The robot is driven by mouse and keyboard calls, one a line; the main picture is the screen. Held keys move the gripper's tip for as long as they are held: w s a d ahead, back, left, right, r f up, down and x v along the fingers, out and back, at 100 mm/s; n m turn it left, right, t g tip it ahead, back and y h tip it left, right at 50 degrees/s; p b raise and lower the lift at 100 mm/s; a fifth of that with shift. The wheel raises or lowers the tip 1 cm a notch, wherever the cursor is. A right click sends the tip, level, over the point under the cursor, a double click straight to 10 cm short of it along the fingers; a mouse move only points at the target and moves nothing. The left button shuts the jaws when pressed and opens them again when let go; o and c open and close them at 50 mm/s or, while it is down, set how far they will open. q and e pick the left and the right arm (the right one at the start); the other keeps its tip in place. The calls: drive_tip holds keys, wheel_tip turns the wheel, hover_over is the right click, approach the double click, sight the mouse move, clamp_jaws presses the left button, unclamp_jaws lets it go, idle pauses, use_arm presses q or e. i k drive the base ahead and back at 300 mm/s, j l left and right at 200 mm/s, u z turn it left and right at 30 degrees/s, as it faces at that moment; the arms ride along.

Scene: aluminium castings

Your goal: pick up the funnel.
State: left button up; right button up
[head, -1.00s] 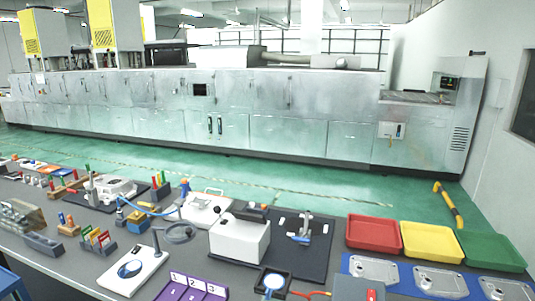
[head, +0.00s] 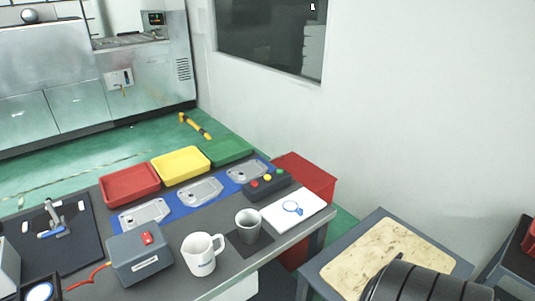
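I do not make out a funnel in the head view. On the workbench (head: 228,267) a grey metal cup (head: 248,224) stands upright on a dark mat, with a white mug (head: 202,254) to its left. Neither of my grippers is in view.
Red (head: 130,184), yellow (head: 181,165) and green (head: 227,150) trays line the bench's back edge. A grey box (head: 139,255) and a button box (head: 267,184) stand on the bench. A side table (head: 320,274) and a dark ribbed object (head: 425,284) are at lower right. Green floor lies behind.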

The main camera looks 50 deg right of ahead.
sight(249, 222)
drive_tip(key=z, duration=1.35)
drive_tip(key=k+l+z, duration=0.2)
drive_tip(key=l, duration=0.25)
drive_tip(key=l+z, duration=0.25)
drive_tip(key=l, duration=0.25)
drive_tip(key=k+l+z, duration=0.2)
drive_tip(key=l, duration=0.3)
drive_tip(key=i, duration=0.1)
